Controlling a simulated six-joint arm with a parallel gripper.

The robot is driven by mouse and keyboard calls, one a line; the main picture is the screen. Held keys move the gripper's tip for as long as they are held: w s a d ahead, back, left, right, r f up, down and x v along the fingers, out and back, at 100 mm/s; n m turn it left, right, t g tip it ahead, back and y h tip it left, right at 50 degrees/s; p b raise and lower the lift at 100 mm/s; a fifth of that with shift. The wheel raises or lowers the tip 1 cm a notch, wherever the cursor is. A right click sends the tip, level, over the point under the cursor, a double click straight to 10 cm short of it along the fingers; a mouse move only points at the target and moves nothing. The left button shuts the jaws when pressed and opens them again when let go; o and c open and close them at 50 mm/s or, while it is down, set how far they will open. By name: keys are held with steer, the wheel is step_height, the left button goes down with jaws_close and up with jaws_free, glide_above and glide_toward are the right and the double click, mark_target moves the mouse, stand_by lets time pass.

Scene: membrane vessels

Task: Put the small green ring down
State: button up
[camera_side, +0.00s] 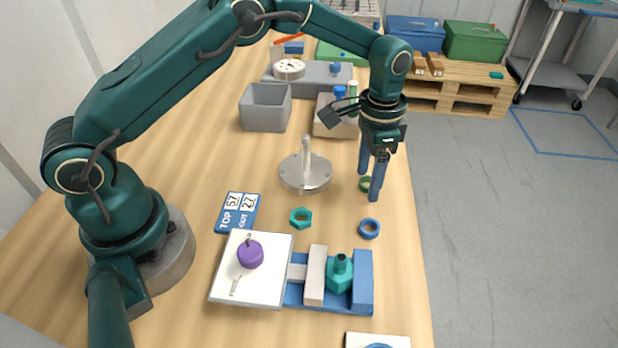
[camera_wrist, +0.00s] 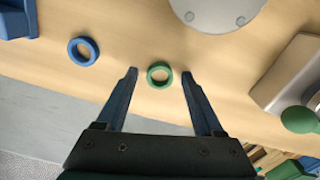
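The small green ring (camera_side: 365,185) lies flat on the wooden table near its right edge, partly hidden by a finger in the side view. In the wrist view the green ring (camera_wrist: 151,75) sits between my two fingertips, with a clear gap on each side. My gripper (camera_side: 369,186) points down over the ring with its blue fingers spread, and it holds nothing. In the wrist view my gripper (camera_wrist: 159,74) is also open. How high the fingertips are above the table is hard to tell.
A round metal base with an upright peg (camera_side: 305,170) stands left of my gripper. A blue ring (camera_side: 369,228) and a teal hex nut (camera_side: 301,217) lie nearer the camera. A grey bin (camera_side: 265,108) and a beige block with bottles (camera_side: 335,122) stand behind.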

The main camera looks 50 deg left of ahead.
steer(key=s+a+r+n+t, duration=0.1)
steer(key=s+a+r+n, duration=0.15)
steer(key=r, duration=1.55)
steer(key=s+a+f+n+t, duration=0.1)
steer(key=s+a+t, duration=0.1)
steer(key=s, duration=0.7)
steer(key=s+a+f+n+t, duration=0.1)
steer(key=s+a+n+t, duration=0.1)
steer(key=s, duration=0.7)
steer(key=shift+s+f+t, duration=0.15)
steer(key=shift+f+t, duration=0.1)
steer(key=shift+t, duration=0.05)
